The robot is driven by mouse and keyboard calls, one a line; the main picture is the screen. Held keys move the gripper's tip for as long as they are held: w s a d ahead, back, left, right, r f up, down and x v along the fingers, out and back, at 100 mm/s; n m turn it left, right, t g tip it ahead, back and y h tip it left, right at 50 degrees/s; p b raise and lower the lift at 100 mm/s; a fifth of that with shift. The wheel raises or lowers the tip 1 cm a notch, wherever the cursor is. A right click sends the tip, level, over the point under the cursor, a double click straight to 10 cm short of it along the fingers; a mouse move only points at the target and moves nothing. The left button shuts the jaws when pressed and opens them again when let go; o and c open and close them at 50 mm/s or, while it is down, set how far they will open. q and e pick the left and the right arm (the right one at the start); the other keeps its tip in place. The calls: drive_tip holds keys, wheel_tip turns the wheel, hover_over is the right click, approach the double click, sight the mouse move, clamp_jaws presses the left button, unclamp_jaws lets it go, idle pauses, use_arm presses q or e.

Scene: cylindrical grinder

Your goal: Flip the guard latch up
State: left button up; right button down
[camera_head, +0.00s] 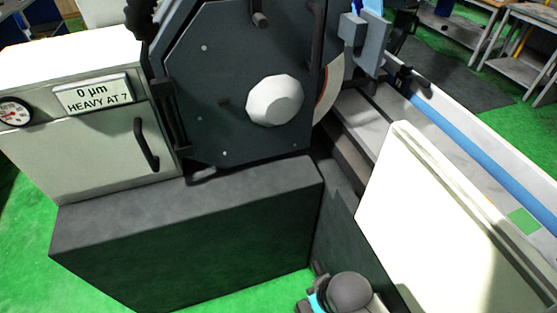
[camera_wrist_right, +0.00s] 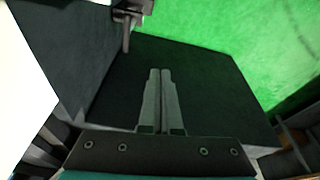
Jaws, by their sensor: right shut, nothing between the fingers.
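The wheel guard (camera_head: 215,85) is a dark many-sided cover with a pale round hub (camera_head: 275,100) in the head view. A short dark knob (camera_head: 260,18) sticks out near its top, and an upright dark bar (camera_head: 317,40) runs along its right edge. I cannot tell which part is the guard latch. In the right wrist view my right gripper (camera_wrist_right: 161,72) is shut and empty. A small dark bracket with a peg (camera_wrist_right: 127,25) is above and left of its tips, apart from them; I cannot tell what it is. My left gripper is not in view.
A dark base block (camera_head: 190,210) stands below the guard. A white cabinet (camera_head: 75,165) with a black handle (camera_head: 146,145), a gauge and a readout is at left. A white panel (camera_head: 440,215) stands at right, near my arm. Green floor (camera_head: 25,255) is clear at lower left.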

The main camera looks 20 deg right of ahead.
drive_tip(key=w+r+m+t+p, duration=0.15)
drive_tip(key=w+r+p, duration=0.3)
drive_tip(key=r, duration=0.95)
drive_tip(key=w+r+m+t+y, duration=0.25)
drive_tip(key=w+r, duration=0.25)
drive_tip(key=w, duration=0.3)
drive_tip(key=w+r+m+t+y, duration=0.1)
drive_tip(key=w+r+m+t, duration=0.3)
drive_tip(key=w, duration=0.4)
drive_tip(key=w+d+r+m+t, duration=0.3)
drive_tip(key=w+d+r+m, duration=0.2)
drive_tip(key=w+r, duration=0.2)
drive_tip(key=w+d+r+m+t+y, duration=0.1)
drive_tip(key=w+d+r+m+t, duration=0.2)
drive_tip(key=w+d+r+m, duration=0.3)
wheel_tip(320, 180, up, 5)
drive_tip(key=shift+w+f+t, duration=0.1)
drive_tip(key=shift+w+t, duration=0.3)
drive_tip(key=shift+w+a+y, duration=0.1)
drive_tip(key=shift+y, duration=0.15)
